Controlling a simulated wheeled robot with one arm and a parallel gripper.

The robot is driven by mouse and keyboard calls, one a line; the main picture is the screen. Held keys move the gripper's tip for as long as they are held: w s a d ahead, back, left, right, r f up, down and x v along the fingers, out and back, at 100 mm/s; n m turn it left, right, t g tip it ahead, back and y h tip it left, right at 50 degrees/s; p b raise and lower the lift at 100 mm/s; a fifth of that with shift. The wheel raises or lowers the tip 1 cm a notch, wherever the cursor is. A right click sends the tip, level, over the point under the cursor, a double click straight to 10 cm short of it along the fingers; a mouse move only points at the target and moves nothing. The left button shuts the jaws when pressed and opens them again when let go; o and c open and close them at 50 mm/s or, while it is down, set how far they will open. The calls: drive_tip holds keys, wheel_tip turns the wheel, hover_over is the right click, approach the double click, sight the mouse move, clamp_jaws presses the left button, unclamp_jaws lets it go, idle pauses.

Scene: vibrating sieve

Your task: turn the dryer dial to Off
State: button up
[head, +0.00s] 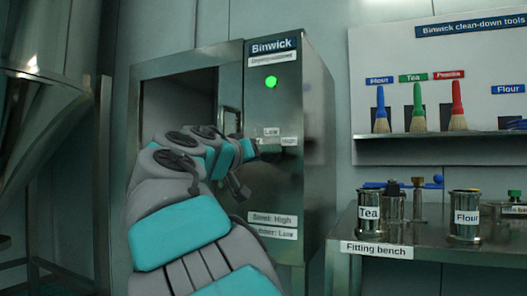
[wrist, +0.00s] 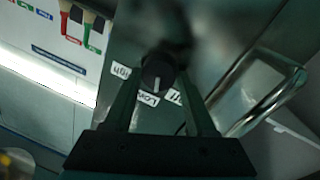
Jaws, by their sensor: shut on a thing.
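The dryer (head: 287,190) is a grey metal cabinet with a "Binwick" plate and a lit green lamp. Its dial (wrist: 157,72) is a dark round knob with a white pointer line. In the wrist view the labels read High to the left, Low just below and Off to the lower right. The pointer aims down, closest to Low. My gripper (wrist: 160,76) is shut on the dial, one finger on each side. In the head view my gripper (head: 256,149) reaches the panel from the left, and my arm hides part of the dryer.
A fitting bench (head: 380,249) with Tea (head: 369,212) and Flour (head: 466,228) canisters stands at the right. Above it a tool board (head: 400,60) holds several brushes. A metal handle (wrist: 285,88) sticks out beside the dial. A steel hopper (head: 40,110) is at the left.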

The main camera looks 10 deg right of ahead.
drive_tip(key=shift+f+n+t+p, duration=0.1)
drive_tip(key=shift+n+t+p, duration=0.25)
drive_tip(key=shift+n+p, duration=1.45)
drive_tip(key=shift+n+t+p, duration=0.35)
drive_tip(key=shift+n+p, duration=0.35)
drive_tip(key=shift+n, duration=2.1)
drive_tip(key=o, duration=1.4)
drive_tip(key=shift+c, duration=0.2)
drive_tip(key=v, duration=0.8)
